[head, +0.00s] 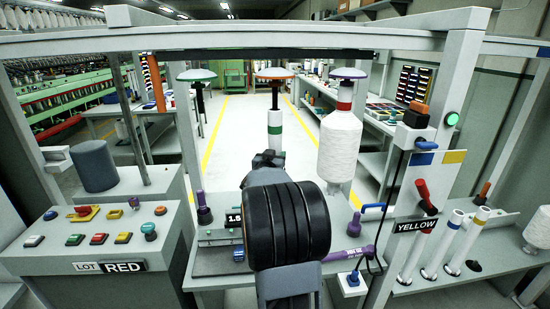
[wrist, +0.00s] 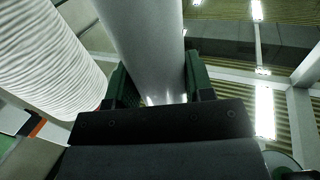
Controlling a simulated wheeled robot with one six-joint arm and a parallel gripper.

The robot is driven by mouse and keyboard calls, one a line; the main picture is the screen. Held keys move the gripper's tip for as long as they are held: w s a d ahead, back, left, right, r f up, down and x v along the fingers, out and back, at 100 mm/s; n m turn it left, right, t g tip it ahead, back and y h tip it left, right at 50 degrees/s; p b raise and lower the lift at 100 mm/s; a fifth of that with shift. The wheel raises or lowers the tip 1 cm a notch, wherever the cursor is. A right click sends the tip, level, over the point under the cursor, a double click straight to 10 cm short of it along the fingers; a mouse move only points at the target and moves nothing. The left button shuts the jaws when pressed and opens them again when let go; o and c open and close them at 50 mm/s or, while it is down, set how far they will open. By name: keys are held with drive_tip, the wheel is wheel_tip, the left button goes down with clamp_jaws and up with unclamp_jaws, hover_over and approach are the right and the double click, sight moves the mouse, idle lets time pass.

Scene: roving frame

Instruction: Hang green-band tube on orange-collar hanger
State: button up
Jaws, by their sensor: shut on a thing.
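The green-band tube (head: 275,119) is white with a green band and stands upright below the orange-collar hanger (head: 274,73), a disc with an orange rim and a dark stem. The tube's top meets the stem's lower end in the head view; I cannot tell if the stem is inside it. My gripper (head: 270,158) is shut on the tube's lower part, partly hidden behind my own dark arm. In the wrist view, the pale tube (wrist: 150,45) rises between the two green-sided fingers of my gripper (wrist: 156,85). The hanger does not show there.
The green-collar hanger (head: 197,75) at left is empty. A dark rail (head: 260,54) runs above. Tubes (head: 445,240) lean at right.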

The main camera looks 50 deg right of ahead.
sight(273, 136)
drive_tip(key=shift+r+p, duration=1)
drive_tip(key=shift+r, duration=0.45)
drive_tip(key=shift+r+p, duration=1.45)
drive_tip(key=shift+p, duration=0.05)
idle(0.5)
drive_tip(key=shift+r+p, duration=1.05)
drive_tip(key=shift+r, duration=0.25)
drive_tip(key=shift+f, duration=0.1)
drive_tip(key=o, duration=1.8)
drive_tip(key=shift+f, duration=0.1)
